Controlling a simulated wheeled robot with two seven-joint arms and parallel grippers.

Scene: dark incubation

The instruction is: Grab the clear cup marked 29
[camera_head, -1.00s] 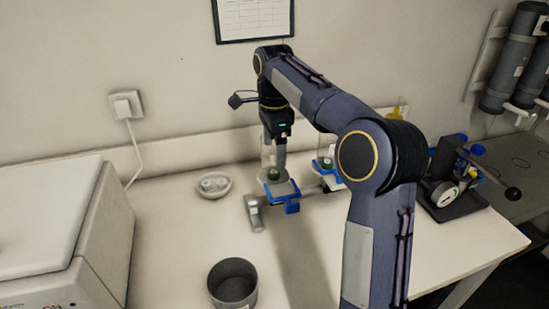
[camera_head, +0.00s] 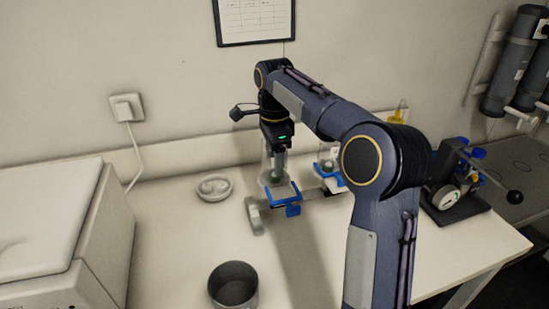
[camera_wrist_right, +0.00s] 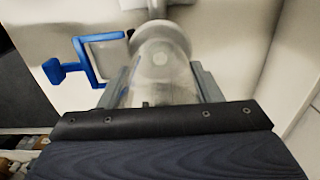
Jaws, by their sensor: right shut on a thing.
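The clear cup (camera_head: 268,163) is between the fingers of my right gripper (camera_head: 277,160), which is shut on it. A dark green patch shows low at the cup in the head view. In the right wrist view, the clear cup (camera_wrist_right: 158,72) is upright between the two grey fingers of the right gripper (camera_wrist_right: 160,85). The number on it cannot be read. A blue holder with a pale square plate (camera_head: 284,194) is just below the cup; its plate looks bare. The blue holder (camera_wrist_right: 82,62) also shows in the right wrist view. My left gripper is out of view.
Another clear vessel (camera_head: 327,160) stands on a second blue holder to the right. A white dish (camera_head: 213,188) lies to the left and a grey pot (camera_head: 233,285) at the front. A dark device (camera_head: 455,190) stands at the right. The left-middle bench is free.

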